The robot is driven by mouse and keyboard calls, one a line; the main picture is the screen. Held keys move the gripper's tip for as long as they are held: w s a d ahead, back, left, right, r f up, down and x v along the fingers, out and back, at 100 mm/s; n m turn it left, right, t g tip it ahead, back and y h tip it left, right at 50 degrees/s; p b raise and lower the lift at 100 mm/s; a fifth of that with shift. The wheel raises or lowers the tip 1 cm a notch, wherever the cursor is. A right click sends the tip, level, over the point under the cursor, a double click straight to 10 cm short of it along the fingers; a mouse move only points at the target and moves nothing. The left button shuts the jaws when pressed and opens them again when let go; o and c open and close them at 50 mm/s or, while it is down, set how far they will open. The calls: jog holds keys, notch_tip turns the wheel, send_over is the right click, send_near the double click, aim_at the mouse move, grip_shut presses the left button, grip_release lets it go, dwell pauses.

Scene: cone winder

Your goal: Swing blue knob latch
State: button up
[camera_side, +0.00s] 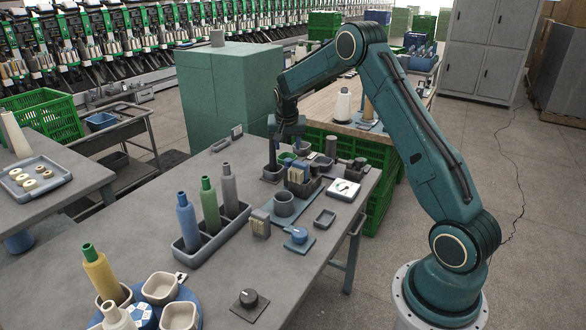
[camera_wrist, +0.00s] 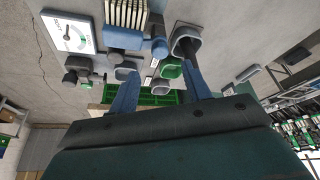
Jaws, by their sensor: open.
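A blue knob (camera_side: 299,235) sits on a flat blue-grey plate on the table, right of the bottle tray in the side view. In the wrist view, a blue bar (camera_wrist: 122,38) with a rounded blue end lies by a row of pale cards. I cannot tell which of these is the latch. My gripper (camera_side: 285,137) is above the far cluster of small parts, beyond the blue knob and apart from it. In the wrist view, its two blue fingers (camera_wrist: 162,83) are spread with nothing held between them. The knob on the plate is not clearly seen there.
A dark upright piece stands in a grey cup (camera_wrist: 187,38) close by one finger. A white dial card (camera_side: 343,190), a grey round cup (camera_side: 284,204) and a bottle tray (camera_side: 212,232) crowd the table. Bare table lies left of the tray.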

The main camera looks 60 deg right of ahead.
aim_at(289, 160)
jog(key=v, duration=0.6)
jog(key=shift+r, duration=0.3)
jog(key=shift+s, duration=0.15)
jog(key=n, duration=0.2)
jog(key=s+d+n+t+y, duration=0.1)
jog(key=n, duration=0.1)
jog(key=s+d+n, duration=0.1)
jog(key=n, duration=0.1)
jog(key=shift+d+t+y, duration=0.1)
jog(key=shift+t+y, duration=0.2)
jog(key=shift+y, duration=0.1)
jog(key=shift+x, duration=6.95)
jog(key=shift+c, duration=0.5)
